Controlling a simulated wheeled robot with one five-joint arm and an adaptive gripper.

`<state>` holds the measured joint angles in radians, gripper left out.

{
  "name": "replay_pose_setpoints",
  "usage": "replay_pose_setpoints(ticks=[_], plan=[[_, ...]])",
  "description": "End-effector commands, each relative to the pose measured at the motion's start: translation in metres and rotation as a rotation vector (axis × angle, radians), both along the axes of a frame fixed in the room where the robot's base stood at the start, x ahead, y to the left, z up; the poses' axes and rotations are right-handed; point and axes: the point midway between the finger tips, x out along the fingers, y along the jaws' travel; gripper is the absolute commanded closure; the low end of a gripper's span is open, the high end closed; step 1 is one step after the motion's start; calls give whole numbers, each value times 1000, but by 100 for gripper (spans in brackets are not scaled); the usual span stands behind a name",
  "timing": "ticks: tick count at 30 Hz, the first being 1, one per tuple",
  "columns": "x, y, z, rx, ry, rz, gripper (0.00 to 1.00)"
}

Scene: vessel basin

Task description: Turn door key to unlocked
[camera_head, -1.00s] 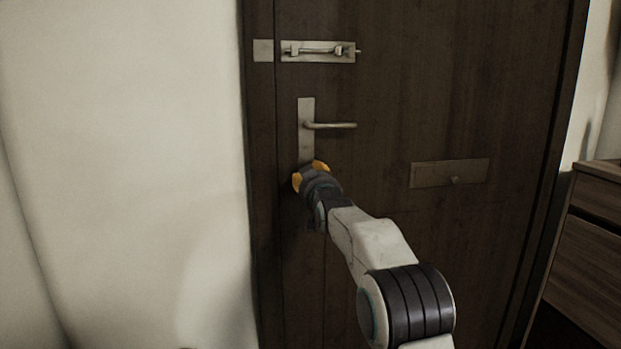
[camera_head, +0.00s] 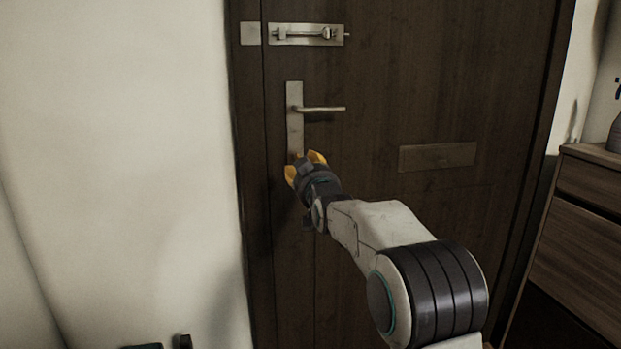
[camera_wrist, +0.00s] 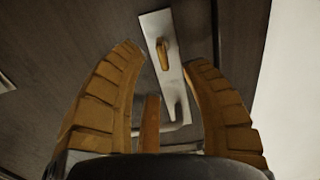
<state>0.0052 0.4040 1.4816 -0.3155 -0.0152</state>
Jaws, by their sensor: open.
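The brown door (camera_head: 400,80) carries a tall metal lock plate (camera_head: 294,110) with a lever handle (camera_head: 325,109) that points right and lies level. In the wrist view a brass-coloured key (camera_wrist: 162,54) sticks out of the lock plate (camera_wrist: 172,75), its bow lengthwise along the plate. My gripper (camera_head: 307,161) is at the lower end of the plate and hides the key in the head view. The gripper (camera_wrist: 164,57) is open, its two yellow fingers on either side of the key, with visible gaps. I cannot tell how deep the key lies between them.
A slide bolt (camera_head: 306,34) is above the handle. A metal letter plate (camera_head: 437,157) is to the right on the door. A pale wall (camera_head: 120,150) is on the left. A wooden drawer cabinet (camera_head: 585,220) stands at the right, with a dark vase (camera_head: 615,132) on it.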

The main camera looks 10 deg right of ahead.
Motion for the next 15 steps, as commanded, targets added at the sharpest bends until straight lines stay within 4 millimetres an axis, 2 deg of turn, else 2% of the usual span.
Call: replay_pose_setpoints(ticks=[6,15], plan=[[-29,0,1,0,-1,0,58],[-54,1,0,0,0,1,58]])
